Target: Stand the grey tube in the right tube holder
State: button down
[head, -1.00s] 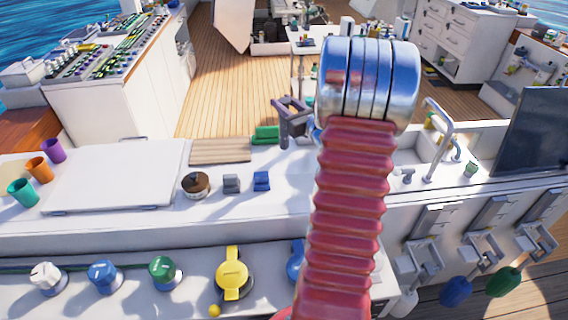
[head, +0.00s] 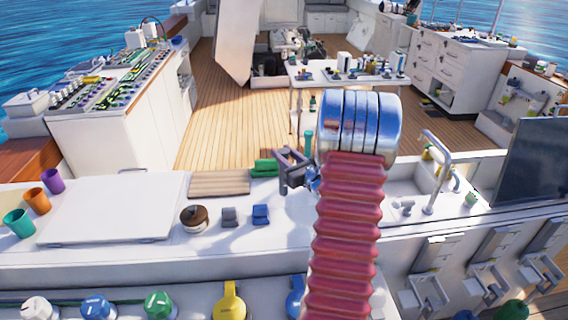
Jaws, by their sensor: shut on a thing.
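My gripper (head: 291,168) is dark grey and shows just left of my red ribbed arm, over the far edge of the white counter. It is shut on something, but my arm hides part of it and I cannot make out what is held. A slim teal upright thing (head: 308,142) shows right by it; I cannot tell if they touch. I cannot pick out the grey tube or be sure of a tube holder in this view.
The white counter (head: 140,255) bears a brown-topped pot (head: 194,218), a grey block (head: 229,216), a blue block (head: 261,214), a green thing (head: 264,167) and a slatted board (head: 219,184). Cups stand at left. A sink with a tap (head: 435,170) is at right, a dark panel (head: 537,165) beyond.

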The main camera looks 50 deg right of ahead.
jog(key=shift+f, duration=1.9)
jog(key=c, duration=1.3)
grip_release()
jog(key=v, duration=1.2)
